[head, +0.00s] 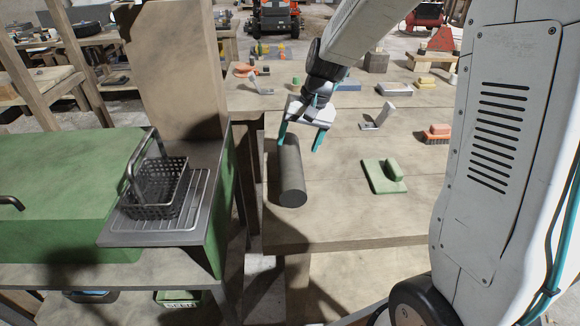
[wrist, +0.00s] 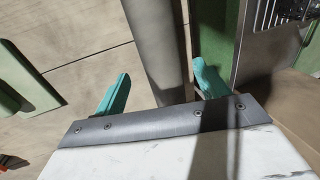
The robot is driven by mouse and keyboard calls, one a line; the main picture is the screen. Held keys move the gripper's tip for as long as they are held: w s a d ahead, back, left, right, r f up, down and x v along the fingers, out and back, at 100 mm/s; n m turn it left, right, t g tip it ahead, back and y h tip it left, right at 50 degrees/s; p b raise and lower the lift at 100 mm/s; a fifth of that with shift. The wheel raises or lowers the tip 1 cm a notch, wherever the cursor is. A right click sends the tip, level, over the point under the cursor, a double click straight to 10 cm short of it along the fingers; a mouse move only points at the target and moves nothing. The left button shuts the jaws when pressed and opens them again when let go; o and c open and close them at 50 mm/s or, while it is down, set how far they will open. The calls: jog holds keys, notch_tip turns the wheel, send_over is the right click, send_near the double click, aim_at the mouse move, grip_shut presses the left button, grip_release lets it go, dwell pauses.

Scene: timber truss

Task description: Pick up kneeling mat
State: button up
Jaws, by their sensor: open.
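The kneeling mat appears to be the dark grey rolled cylinder (head: 291,172) lying lengthwise on the wooden table, near its left edge. It also shows in the wrist view (wrist: 158,45), running up between the fingers. My gripper (head: 301,142) is open above the far part of the roll, its teal fingers to either side of it. In the wrist view my gripper (wrist: 158,85) has one finger left of the roll and one right of it. I cannot tell whether either finger touches it. The roll's far end is hidden by the gripper.
A green float-like tool (head: 384,176) lies right of the roll, with a red-topped brush (head: 436,133) beyond. A wire basket (head: 157,182) stands on a metal rack at left, beside a green box (head: 60,185). A wooden post (head: 178,70) rises behind. Bare table lies between roll and float.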

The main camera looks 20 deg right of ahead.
aim_at(294, 157)
jog(key=x, duration=0.7)
jog(key=shift+s+a+f, duration=0.1)
jog(key=shift+s+f, duration=0.1)
jog(key=shift+c, duration=0.3)
jog(key=c, duration=0.8)
